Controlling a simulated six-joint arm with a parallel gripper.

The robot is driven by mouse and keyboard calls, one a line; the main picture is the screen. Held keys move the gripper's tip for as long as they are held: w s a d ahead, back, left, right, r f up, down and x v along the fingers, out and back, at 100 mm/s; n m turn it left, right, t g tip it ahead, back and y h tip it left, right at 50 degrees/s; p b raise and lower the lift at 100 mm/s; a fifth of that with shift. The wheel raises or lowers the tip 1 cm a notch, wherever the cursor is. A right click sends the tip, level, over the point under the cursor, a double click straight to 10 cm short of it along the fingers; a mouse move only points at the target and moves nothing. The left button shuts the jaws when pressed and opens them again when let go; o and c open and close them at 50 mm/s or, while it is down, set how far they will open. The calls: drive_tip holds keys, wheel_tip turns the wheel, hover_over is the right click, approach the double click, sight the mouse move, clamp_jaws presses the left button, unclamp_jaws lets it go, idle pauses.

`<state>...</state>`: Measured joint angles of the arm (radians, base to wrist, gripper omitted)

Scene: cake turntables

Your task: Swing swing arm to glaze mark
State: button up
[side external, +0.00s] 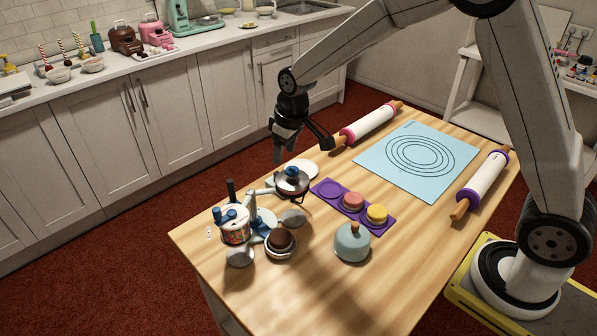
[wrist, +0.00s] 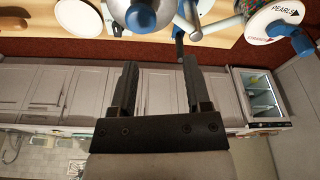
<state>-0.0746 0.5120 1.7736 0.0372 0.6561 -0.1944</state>
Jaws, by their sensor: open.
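A cake stand with pale swing arms (side external: 262,191) stands at the left of the table in the side view. One arm carries a dark-rimmed pot with a blue knob (side external: 292,172). A jar of coloured sprinkles (side external: 235,236) with blue knobs stands in front of it. In the wrist view, pale arms, a blue-knobbed metal part (wrist: 140,17) and a round lid lettered "PEARLS" (wrist: 262,20) show along the top. I cannot make out a glaze mark. My gripper (side external: 303,145) is open and empty above the table's far edge, apart from the stand; its fingers (wrist: 160,64) also show in the wrist view.
A blue mat (side external: 375,158) lies between two rolling pins (side external: 370,122) (side external: 482,180). The table's front is clear.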

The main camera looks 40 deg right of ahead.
sight(230, 181)
drive_tip(key=shift+w+a+f+n+g+y, duration=0.1)
drive_tip(key=shift+w+a+f+n, duration=0.8)
drive_tip(key=shift+w, duration=1.45)
drive_tip(key=shift+w+a+f+n+g+y, duration=0.1)
drive_tip(key=shift+w+a+f, duration=0.35)
drive_tip(key=shift+w+a, duration=1.4)
drive_tip(key=shift+w+a+f+n+g+y, duration=0.1)
drive_tip(key=shift+w+a+f+n, duration=0.5)
drive_tip(key=shift+w, duration=2.25)
drive_tip(key=shift+f, duration=0.3)
drive_tip(key=shift+f, duration=4.5)
clamp_jaws()
drive_tip(key=shift+a, duration=0.15)
drive_tip(key=shift+s+a+f, duration=0.1)
drive_tip(key=shift+s+a, duration=0.05)
drive_tip(key=shift+a, duration=0.5)
drive_tip(key=shift+s+a, duration=0.1)
drive_tip(key=shift+a, duration=0.55)
